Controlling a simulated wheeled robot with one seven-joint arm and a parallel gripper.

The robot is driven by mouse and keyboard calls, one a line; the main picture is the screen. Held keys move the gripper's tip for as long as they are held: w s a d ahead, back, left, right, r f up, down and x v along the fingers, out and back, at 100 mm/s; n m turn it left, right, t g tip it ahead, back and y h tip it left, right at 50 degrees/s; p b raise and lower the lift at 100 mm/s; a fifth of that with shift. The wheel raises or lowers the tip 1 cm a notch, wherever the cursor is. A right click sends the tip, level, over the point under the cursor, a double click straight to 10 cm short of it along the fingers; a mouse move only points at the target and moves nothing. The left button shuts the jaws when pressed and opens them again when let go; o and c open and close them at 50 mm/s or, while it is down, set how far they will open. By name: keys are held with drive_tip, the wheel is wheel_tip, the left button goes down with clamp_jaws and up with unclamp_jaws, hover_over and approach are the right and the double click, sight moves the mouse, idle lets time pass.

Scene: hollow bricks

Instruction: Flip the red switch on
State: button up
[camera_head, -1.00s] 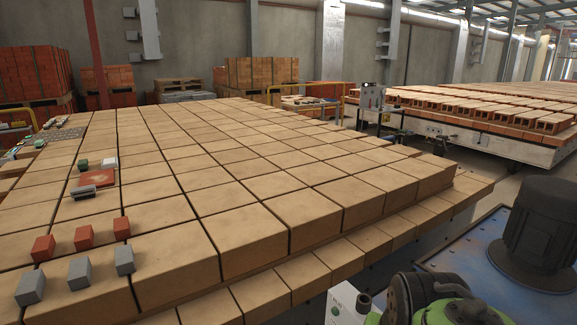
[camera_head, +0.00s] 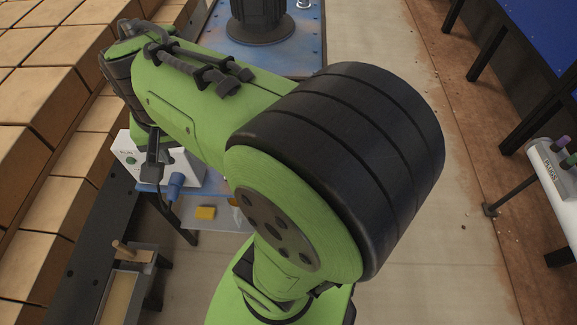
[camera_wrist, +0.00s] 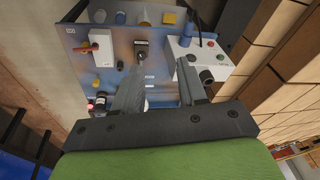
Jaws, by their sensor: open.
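The red switch (camera_wrist: 86,47) is a small red lever on a white box at the upper left of the blue-grey panel (camera_wrist: 165,55) in the wrist view. My gripper (camera_wrist: 160,72) is open and empty over this panel. Its two dark fingers stand apart, to the right of the red switch and clear of it. The exact gap in depth is hard to tell. The fingers cover part of the panel. In the head view my green arm blocks the middle, and neither the red switch nor my gripper shows there.
A white box with a green button (camera_wrist: 194,55) stands right of my fingers. A black knob (camera_wrist: 142,46) sits between the boxes. Stacked bricks (camera_head: 45,130) line the left in the head view. A white control box with coloured knobs (camera_head: 558,165) stands far right. Bare floor (camera_head: 450,230) lies between.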

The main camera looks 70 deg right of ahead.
drive_tip(key=s+d+f+m+g+y+b, duration=0.1)
drive_tip(key=s+d+f+m+g+b, duration=0.2)
drive_tip(key=d+f+m, duration=0.85)
drive_tip(key=s+d+f+m+g+b, duration=0.3)
drive_tip(key=d+f+m, duration=0.45)
drive_tip(key=d, duration=0.65)
drive_tip(key=shift+m+g, duration=0.4)
drive_tip(key=shift+g, duration=0.2)
drive_tip(key=b+x, duration=0.1)
drive_tip(key=x, duration=0.4)
drive_tip(key=b+x, duration=0.1)
drive_tip(key=x, duration=0.4)
drive_tip(key=b+x, duration=0.1)
drive_tip(key=x, duration=0.4)
drive_tip(key=shift+a, duration=0.4)
drive_tip(key=shift+s+f, duration=0.25)
drive_tip(key=shift+f, duration=0.1)
clamp_jaws()
